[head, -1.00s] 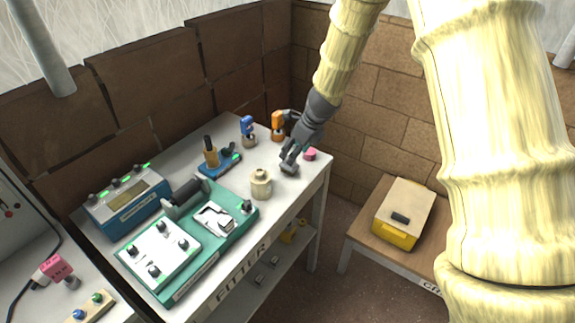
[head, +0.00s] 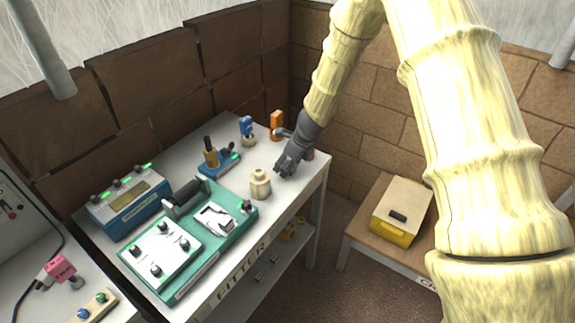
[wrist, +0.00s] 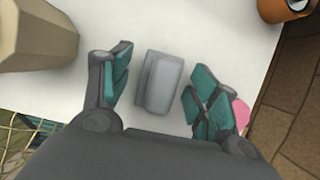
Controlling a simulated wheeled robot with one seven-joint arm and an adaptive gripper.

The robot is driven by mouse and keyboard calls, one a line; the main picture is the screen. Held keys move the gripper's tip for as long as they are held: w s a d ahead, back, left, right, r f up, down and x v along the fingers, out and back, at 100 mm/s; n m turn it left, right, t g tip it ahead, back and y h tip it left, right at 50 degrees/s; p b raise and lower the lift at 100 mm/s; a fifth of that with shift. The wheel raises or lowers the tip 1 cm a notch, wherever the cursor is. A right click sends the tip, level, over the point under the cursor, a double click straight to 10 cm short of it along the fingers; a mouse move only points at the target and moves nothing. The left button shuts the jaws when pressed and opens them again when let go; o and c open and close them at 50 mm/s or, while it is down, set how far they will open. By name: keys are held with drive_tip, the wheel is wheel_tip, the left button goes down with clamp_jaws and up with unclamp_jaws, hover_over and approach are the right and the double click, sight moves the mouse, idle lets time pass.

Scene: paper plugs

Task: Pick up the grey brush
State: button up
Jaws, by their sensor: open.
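The grey brush (wrist: 162,84) shows as a small grey block on the white bench top in the wrist view. My gripper (head: 282,169) is low over the right part of the bench in the head view. In the wrist view its two teal-padded fingers are open, one on each side of the brush, with bench showing between them and it. I cannot tell how far the fingertips are above the bench. In the head view I cannot make out the brush apart from my gripper.
A beige pot (head: 260,184) stands left of my gripper and also shows in the wrist view (wrist: 36,36). A pink object (wrist: 240,113) lies beside the right finger. An orange object (head: 277,124) stands behind. A green device (head: 232,192) fills the bench's front left.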

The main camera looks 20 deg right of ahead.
drive_tip(key=shift+c, duration=0.4)
drive_tip(key=c, duration=1.1)
drive_tip(key=shift+c, duration=0.2)
drive_tip(key=shift+r+b, duration=0.35)
drive_tip(key=shift+r, duration=0.5)
wheel_tip(320, 180, up, 2)
drive_tip(key=shift+b, duration=0.3)
drive_tip(key=s+a+b, duration=0.2)
drive_tip(key=s, duration=0.5)
drive_tip(key=s+a+r+b, duration=0.1)
drive_tip(key=s+a+b, duration=0.1)
drive_tip(key=s, duration=0.6)
drive_tip(key=shift+a+r+b, duration=0.15)
drive_tip(key=shift+a+b, duration=0.25)
drive_tip(key=shift+a, duration=0.1)
drive_tip(key=shift+s, duration=0.1)
drive_tip(key=o, duration=0.5)
drive_tip(key=shift+c, duration=1.4)
